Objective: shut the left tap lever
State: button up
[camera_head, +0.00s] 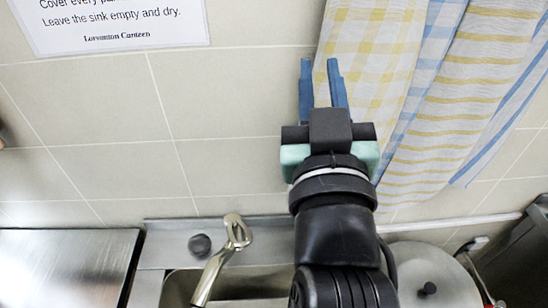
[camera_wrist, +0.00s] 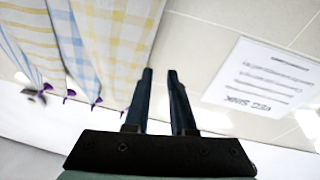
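In the head view a metal tap spout (camera_head: 220,262) with a looped top stands at the back of the sink. A dark round knob (camera_head: 199,245) sits just left of it on the sink's back ledge; I cannot tell whether it is the left tap lever, and no clear lever shape shows. Anything right of the spout is hidden behind my arm. My gripper (camera_head: 320,64) is up in front of the tiled wall, well above and right of the tap, with its blue fingers apart and nothing between them. The wrist view shows the same empty fingers (camera_wrist: 160,74).
Checked towels (camera_head: 450,90) hang close right of my gripper. A sign (camera_head: 110,22) is on the wall at upper left. The sink basin (camera_head: 180,288) lies below the spout, a metal worktop (camera_head: 60,265) to its left. A lidded pot (camera_head: 430,265) stands at lower right.

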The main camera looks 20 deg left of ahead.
jog(key=a+f+g, duration=0.1)
jog(key=f, duration=0.4)
jog(key=s+a+f+n+g+y, duration=0.1)
jog(key=f+g, duration=0.1)
jog(key=f, duration=0.4)
jog(key=a+f+n+g+y, duration=0.1)
jog(key=f+g, duration=0.1)
jog(key=f, duration=0.3)
jog(key=shift+s+a+f, duration=0.15)
jog(key=shift+s+f, duration=0.2)
jog(key=shift+s, duration=0.05)
grip_shut()
jog(key=s+a+f+n+g+y, duration=0.2)
jog(key=s+f+g, duration=0.4)
jog(key=f, duration=0.7)
jog(key=w+a+f+t+p, duration=0.1)
jog(key=w+a+f+p, duration=0.1)
jog(key=w+a+f, duration=0.3)
jog(key=shift+w+a+f, duration=0.2)
jog(key=shift+f, duration=1.45)
